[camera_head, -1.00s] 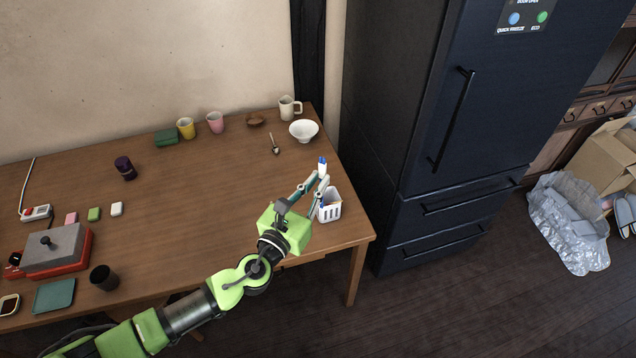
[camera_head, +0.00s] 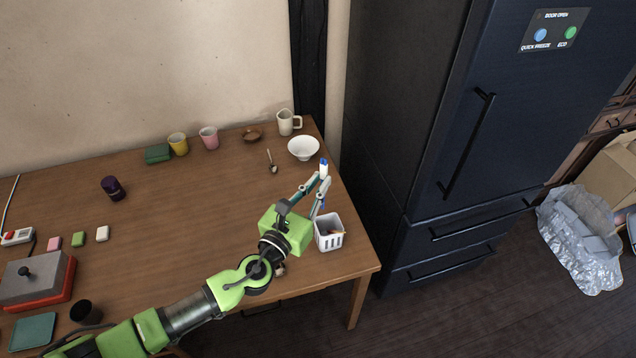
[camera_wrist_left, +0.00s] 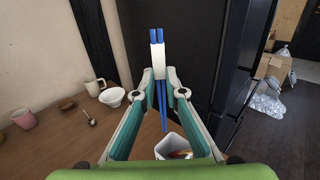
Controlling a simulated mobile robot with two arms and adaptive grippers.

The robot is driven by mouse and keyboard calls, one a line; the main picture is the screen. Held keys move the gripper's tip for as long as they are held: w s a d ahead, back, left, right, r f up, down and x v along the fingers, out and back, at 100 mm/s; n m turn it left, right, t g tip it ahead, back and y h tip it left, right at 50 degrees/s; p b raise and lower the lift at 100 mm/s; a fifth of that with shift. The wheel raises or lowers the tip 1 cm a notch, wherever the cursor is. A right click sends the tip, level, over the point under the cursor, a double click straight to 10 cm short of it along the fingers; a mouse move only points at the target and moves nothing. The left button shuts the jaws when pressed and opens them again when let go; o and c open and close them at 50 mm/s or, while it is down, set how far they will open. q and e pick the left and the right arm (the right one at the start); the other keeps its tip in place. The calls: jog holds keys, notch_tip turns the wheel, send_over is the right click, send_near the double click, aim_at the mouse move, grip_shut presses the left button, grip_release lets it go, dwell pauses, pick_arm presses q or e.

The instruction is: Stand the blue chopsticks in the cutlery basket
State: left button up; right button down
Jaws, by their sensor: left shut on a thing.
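My left gripper (camera_head: 319,178) is shut on the blue chopsticks (camera_head: 323,161) and holds them upright above the table's right end. In the left wrist view the chopsticks (camera_wrist_left: 162,100) pass through a white piece between the fingertips (camera_wrist_left: 158,82), with blue ends above and below. The white cutlery basket (camera_head: 329,241) stands on the table near its right edge, just in front of the gripper. It also shows in the left wrist view (camera_wrist_left: 170,147), below the chopsticks, with some coloured items inside. The chopsticks' lower tips appear apart from the basket. My right gripper is not in view.
A white bowl (camera_head: 304,147), a cream mug (camera_head: 289,122), a spoon (camera_head: 272,162) and a brown dish (camera_head: 252,135) are behind the gripper. The dark fridge (camera_head: 420,130) stands close to the table's right side. The table's middle (camera_head: 190,220) is clear.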

pick_arm(q)
jog(key=f+b, duration=0.3)
jog(key=f, duration=0.1)
jog(key=f+b, duration=0.3)
jog(key=b, duration=0.1)
jog(key=f+b, duration=0.3)
jog(key=f, duration=0.1)
jog(key=shift+w+f, duration=0.3)
jog(key=shift+f, duration=0.05)
jog(key=o, duration=0.8)
jog(key=v, duration=1.2)
jog(key=shift+r, duration=0.1)
dwell(0.4)
